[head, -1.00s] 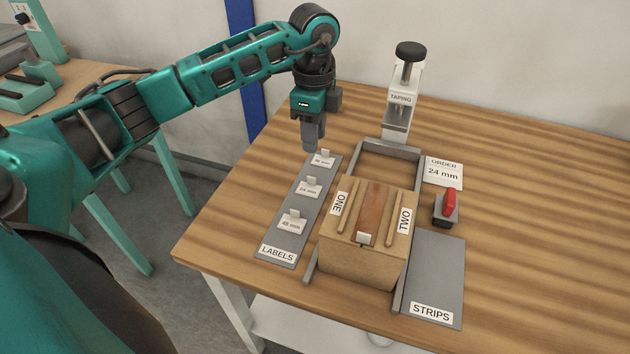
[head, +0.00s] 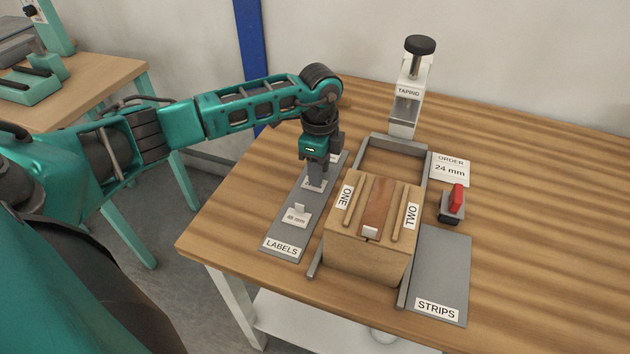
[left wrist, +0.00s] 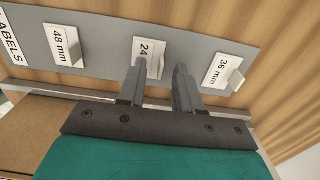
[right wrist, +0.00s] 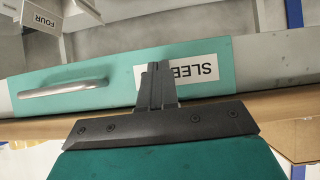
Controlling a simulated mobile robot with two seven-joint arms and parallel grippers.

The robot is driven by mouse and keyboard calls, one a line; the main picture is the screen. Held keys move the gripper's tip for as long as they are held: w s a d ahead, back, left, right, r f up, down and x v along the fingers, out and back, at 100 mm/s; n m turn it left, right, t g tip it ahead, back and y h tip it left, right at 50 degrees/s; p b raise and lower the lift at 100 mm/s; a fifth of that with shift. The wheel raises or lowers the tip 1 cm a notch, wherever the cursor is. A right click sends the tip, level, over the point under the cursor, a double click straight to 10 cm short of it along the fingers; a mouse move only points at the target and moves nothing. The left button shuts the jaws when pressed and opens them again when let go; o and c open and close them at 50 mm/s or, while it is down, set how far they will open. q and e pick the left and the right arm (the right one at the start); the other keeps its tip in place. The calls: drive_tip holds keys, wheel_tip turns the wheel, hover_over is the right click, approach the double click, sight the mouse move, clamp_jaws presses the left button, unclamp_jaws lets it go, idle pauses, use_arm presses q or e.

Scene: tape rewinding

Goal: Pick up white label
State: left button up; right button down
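White labels with upright tabs stand in a row on the grey LABELS strip. The 24 mm label (left wrist: 148,46) is the middle one; in the head view its base (head: 313,187) shows just below my left fingertips. My left gripper (head: 316,177) points down over it. In the left wrist view the two fingers (left wrist: 161,68) are apart, with the label's tab showing between their tips. The 48 mm label (head: 297,216) and the 36 mm label (left wrist: 223,73) stand on either side. My right gripper (right wrist: 156,70) has its fingers together, with nothing visible between them.
A box (head: 368,254) marked ONE and TWO stands right of the LABELS strip (head: 280,246). Behind it are a grey frame and the TAPING post (head: 405,105). The ORDER card (head: 450,169) reads 24 mm. A red lever (head: 457,197) and STRIPS plate (head: 443,265) lie right.

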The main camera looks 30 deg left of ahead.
use_arm(q)
drive_tip(key=shift+c, duration=0.3)
clamp_jaws()
